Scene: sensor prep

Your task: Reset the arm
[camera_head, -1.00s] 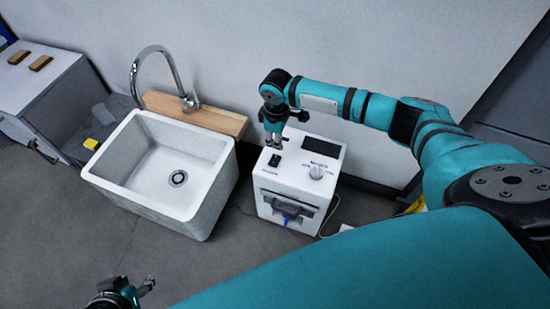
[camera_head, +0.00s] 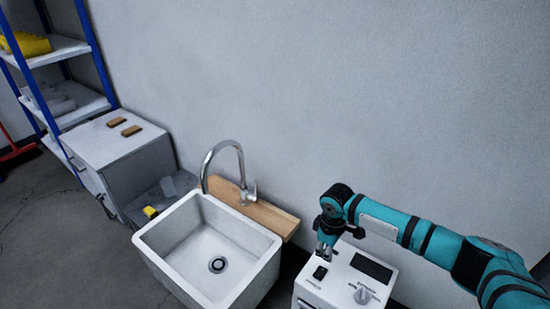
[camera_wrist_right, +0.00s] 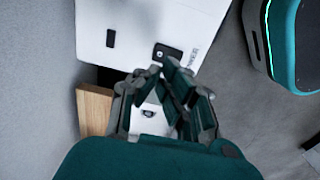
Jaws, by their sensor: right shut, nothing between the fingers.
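My right arm comes in from the right in the head view. Its gripper (camera_head: 324,254) points down just above the white machine (camera_head: 335,288), close to a black switch (camera_head: 320,272) on its top. The fingers are shut with nothing between them. In the right wrist view the closed fingers (camera_wrist_right: 165,72) show over the edge of the white machine (camera_wrist_right: 135,22), near its black switch (camera_wrist_right: 168,53); I cannot tell whether they touch it. The machine also has a dark display (camera_head: 371,268) and a knob (camera_head: 362,295). My left gripper is out of view.
A white sink (camera_head: 160,250) with a curved faucet (camera_head: 222,145) and a wooden board (camera_head: 268,215) stands left of the machine. A cabinet (camera_head: 110,150) with two brown blocks and a blue shelf rack (camera_head: 88,40) stand farther left. The wall is close behind.

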